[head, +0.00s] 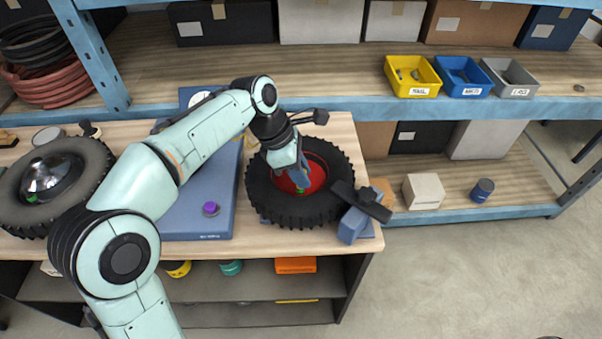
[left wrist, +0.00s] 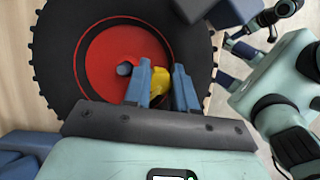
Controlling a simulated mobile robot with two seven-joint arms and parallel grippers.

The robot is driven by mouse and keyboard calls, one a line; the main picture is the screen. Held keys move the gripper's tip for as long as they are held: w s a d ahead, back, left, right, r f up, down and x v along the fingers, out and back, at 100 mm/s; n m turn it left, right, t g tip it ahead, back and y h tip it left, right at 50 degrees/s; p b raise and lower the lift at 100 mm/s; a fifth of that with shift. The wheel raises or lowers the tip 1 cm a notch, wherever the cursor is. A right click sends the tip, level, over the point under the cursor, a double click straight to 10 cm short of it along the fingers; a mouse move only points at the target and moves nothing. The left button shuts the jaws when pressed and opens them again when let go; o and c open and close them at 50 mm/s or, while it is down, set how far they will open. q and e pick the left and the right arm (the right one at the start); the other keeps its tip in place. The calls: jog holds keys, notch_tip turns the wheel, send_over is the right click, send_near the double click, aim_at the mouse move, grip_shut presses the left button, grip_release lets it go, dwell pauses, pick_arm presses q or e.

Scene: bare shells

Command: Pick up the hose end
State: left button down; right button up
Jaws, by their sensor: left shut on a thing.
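My left gripper (head: 300,185) reaches down over a black tyre (head: 262,203) with a red hub (head: 315,172). In the left wrist view its blue fingers (left wrist: 160,88) stand apart over the red hub (left wrist: 100,50). A yellow piece, which appears to be the hose end (left wrist: 160,80), sits between them, and the gripper is shut on it. The piece is mostly hidden by the fingers.
A blue and black block-like fixture (head: 352,225) stands close at the tyre's right. A blue panel (head: 200,225) with a purple knob (head: 210,209) lies left. Another tyre (head: 90,155) is far left. Yellow (head: 425,90), blue and grey bins stand on the shelf behind.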

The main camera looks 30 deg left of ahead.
pick_arm(q)
notch_tip(320, 180, up, 20)
jog(key=p, duration=0.6)
pick_arm(e)
jog(key=w+r, duration=0.5)
jog(key=r, duration=0.3)
jog(key=shift+w+t, duration=0.35)
jog(key=shift+t, duration=0.05)
pick_arm(q)
jog(key=shift+f, duration=0.1)
pick_arm(e)
jog(key=shift+s+r, duration=0.1)
